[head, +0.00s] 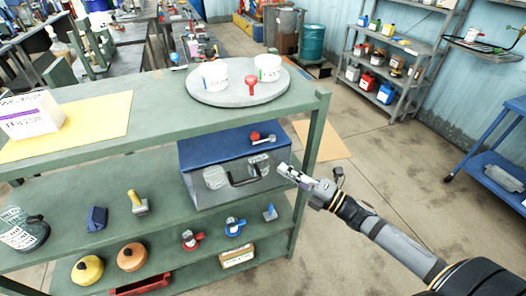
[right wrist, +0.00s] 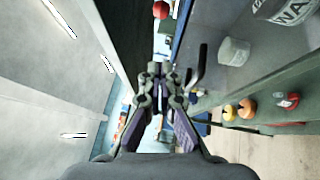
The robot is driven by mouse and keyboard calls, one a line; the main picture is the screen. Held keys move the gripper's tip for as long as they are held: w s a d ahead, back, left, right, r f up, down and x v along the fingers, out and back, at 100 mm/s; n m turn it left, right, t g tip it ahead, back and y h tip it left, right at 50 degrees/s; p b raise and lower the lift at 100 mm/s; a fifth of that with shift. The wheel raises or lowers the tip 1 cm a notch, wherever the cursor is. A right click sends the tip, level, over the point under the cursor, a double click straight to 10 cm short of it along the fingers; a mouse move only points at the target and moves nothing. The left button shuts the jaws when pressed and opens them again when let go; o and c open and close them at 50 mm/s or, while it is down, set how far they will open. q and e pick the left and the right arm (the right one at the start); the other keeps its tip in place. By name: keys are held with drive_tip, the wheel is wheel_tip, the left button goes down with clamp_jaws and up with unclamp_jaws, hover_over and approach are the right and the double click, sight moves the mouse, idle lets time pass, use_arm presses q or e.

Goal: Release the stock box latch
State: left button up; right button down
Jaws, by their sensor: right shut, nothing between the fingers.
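The stock box (head: 235,187) is a grey metal box with a blue lid (head: 220,148) on the middle shelf. Its front has a dark handle (head: 245,178) between two pale latch plates, one at left (head: 215,178) and one at right (head: 259,166). My right gripper (head: 284,169) is at the right end of the box front, close to the right plate; I cannot tell if it touches. My left gripper is not in view.
A red-and-metal part (head: 257,137) lies on the lid. A round grey tray (head: 235,95) with white tubs stands on the top shelf above. The green shelf post (head: 313,135) is close to my right gripper. Open floor (head: 385,180) is to the right.

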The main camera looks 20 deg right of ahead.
drive_tip(key=p+x, duration=0.1)
drive_tip(key=x, duration=0.2)
drive_tip(key=d+p+x, duration=0.1)
drive_tip(key=x, duration=0.2)
drive_tip(key=w+p+x, duration=0.1)
drive_tip(key=p+x, duration=0.1)
drive_tip(key=x, duration=0.1)
drive_tip(key=shift+w+r, duration=0.2)
drive_tip(key=shift+w, duration=0.1)
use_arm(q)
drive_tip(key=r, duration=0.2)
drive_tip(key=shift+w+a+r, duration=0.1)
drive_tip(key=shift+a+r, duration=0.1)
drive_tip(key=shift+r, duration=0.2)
use_arm(e)
drive_tip(key=shift+w+d, duration=0.25)
drive_tip(key=shift+w, duration=0.4)
